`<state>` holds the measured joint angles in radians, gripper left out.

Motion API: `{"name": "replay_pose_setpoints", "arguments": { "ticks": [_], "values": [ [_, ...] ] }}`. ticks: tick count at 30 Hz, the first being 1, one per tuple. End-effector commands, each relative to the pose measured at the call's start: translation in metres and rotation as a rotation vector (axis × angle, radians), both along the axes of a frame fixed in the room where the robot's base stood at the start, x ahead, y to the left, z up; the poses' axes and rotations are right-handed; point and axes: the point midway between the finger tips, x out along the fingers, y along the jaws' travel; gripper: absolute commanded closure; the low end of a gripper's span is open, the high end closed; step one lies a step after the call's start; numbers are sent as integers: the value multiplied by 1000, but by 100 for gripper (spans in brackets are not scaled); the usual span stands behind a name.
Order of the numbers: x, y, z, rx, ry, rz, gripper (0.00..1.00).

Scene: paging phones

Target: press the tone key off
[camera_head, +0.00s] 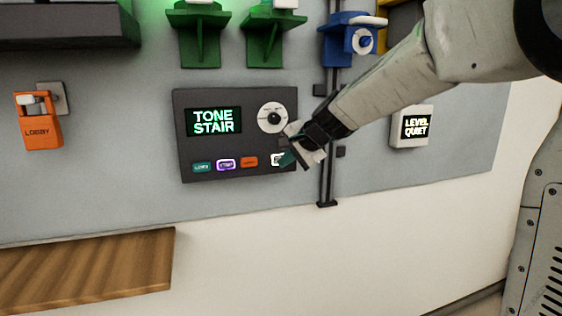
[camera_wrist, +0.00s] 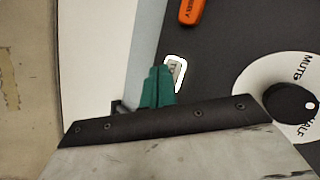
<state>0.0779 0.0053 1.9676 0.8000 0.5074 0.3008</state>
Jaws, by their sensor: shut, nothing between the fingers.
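A dark panel (camera_head: 189,139) on the grey wall board has a lit display (camera_head: 213,121) reading TONE STAIR. Along its lower edge are a teal key (camera_head: 202,167), a purple key (camera_head: 226,164) with a pale outline, an orange key (camera_head: 249,162) and a white key (camera_head: 276,159). My gripper (camera_head: 287,159) is shut and empty at the white key, partly covering it. In the wrist view the teal fingertips (camera_wrist: 158,73) are right beside the white key (camera_wrist: 174,72), overlapping its lower edge. Its label is too small to read, and I cannot tell whether they touch.
A white dial (camera_head: 272,117) sits above the white key; it shows in the wrist view (camera_wrist: 250,85) too. A LEVEL QUIET box (camera_head: 411,126) is at right, an orange LOBBY phone (camera_head: 39,130) at left. A wooden shelf (camera_head: 90,270) is below left.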

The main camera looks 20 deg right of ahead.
Motion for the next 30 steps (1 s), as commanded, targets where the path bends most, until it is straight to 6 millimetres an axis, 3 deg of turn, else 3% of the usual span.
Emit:
{"name": "replay_pose_setpoints", "arguments": {
  "ticks": [14, 30],
  "values": [
    [7, 0, 0, 0, 0, 0, 100],
    [-2, 0, 0, 0, 0, 0, 100]
  ]
}}
